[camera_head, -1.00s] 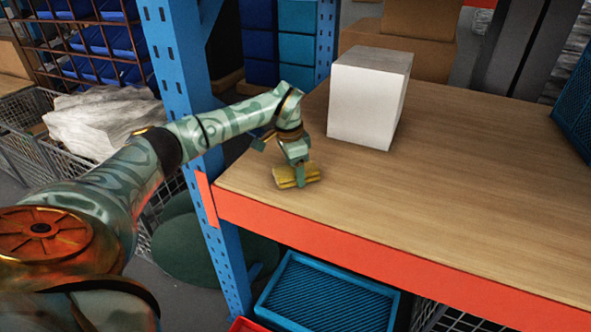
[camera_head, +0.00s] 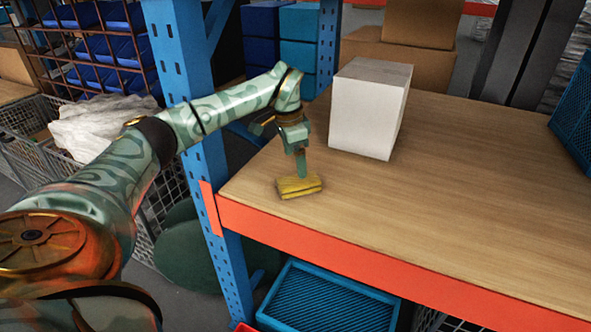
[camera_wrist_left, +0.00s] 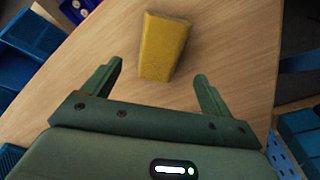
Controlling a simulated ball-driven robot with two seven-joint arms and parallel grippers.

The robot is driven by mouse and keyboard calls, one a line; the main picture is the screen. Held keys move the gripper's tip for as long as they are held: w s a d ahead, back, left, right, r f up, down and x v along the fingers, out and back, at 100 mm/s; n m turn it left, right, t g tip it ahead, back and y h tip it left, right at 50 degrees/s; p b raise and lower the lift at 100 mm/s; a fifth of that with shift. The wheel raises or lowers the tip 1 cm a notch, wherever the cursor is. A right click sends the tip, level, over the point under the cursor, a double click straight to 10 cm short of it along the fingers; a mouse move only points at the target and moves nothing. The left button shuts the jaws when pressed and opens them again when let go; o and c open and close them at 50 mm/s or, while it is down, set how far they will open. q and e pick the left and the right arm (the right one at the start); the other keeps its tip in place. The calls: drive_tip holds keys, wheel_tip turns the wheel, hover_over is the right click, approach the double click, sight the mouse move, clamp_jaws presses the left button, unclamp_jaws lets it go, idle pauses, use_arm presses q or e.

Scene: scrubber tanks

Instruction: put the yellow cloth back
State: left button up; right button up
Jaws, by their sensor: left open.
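The yellow cloth (camera_head: 299,187) is a folded, flat block lying on the wooden shelf top (camera_head: 450,190), near its front left corner. In the left wrist view the cloth (camera_wrist_left: 164,46) lies beyond the fingertips, apart from both fingers. My left gripper (camera_head: 300,172) is above the cloth in the head view, its fingers pointing down. In the left wrist view the left gripper (camera_wrist_left: 158,70) is open with nothing between its fingers. My right gripper is not in view.
A white box (camera_head: 366,108) stands on the shelf top behind and right of the cloth. A blue upright post (camera_head: 190,60) and an orange front beam (camera_head: 380,265) edge the shelf. A blue crate (camera_head: 328,298) sits below.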

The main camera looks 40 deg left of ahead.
sight(292, 181)
use_arm(q)
drive_tip(key=r, duration=0.4)
drive_tip(key=shift+s+a+r+p, duration=0.1)
drive_tip(key=shift+s+r+p, duration=0.15)
drive_tip(key=shift+p, duration=0.15)
